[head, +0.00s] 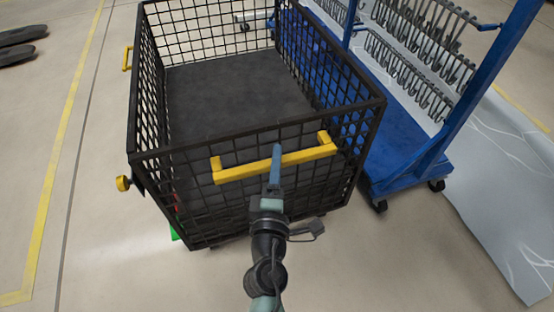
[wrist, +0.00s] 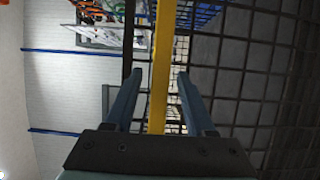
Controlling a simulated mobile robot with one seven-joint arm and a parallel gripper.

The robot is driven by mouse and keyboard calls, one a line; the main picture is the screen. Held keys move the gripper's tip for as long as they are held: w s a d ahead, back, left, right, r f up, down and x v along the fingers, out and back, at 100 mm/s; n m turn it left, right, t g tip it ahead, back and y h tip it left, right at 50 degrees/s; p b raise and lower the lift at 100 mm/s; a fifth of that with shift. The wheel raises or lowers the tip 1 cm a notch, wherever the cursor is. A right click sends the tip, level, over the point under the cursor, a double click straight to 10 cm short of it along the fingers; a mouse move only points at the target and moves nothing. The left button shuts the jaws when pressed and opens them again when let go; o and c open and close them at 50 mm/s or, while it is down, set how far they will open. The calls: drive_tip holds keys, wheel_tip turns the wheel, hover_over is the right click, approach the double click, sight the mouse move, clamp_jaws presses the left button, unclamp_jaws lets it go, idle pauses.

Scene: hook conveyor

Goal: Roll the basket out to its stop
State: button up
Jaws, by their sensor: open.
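The black wire-mesh basket (head: 366,112) fills the middle of the head view and looks empty, with a dark flat floor. A yellow bar handle (head: 240,171) runs across its near side. My gripper (head: 277,152) is at the middle of this handle. In the wrist view the handle (wrist: 160,70) passes between the two blue fingers of my gripper (wrist: 158,90). The fingers are open, with a gap on each side of the bar. The basket's mesh (wrist: 262,60) shows behind, on the right. The basket's wheels and any stop are not clearly visible.
A blue wheeled rack (head: 405,150) with rows of grey hooks (head: 420,70) stands close along the basket's right side. A yellow knob (head: 123,183) sticks out at the basket's near left corner. A green piece (head: 174,234) shows low beside it.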

drive_tip(key=shift+w, duration=0.35)
drive_tip(key=shift+c, duration=0.3)
clamp_jaws()
idle(1.0)
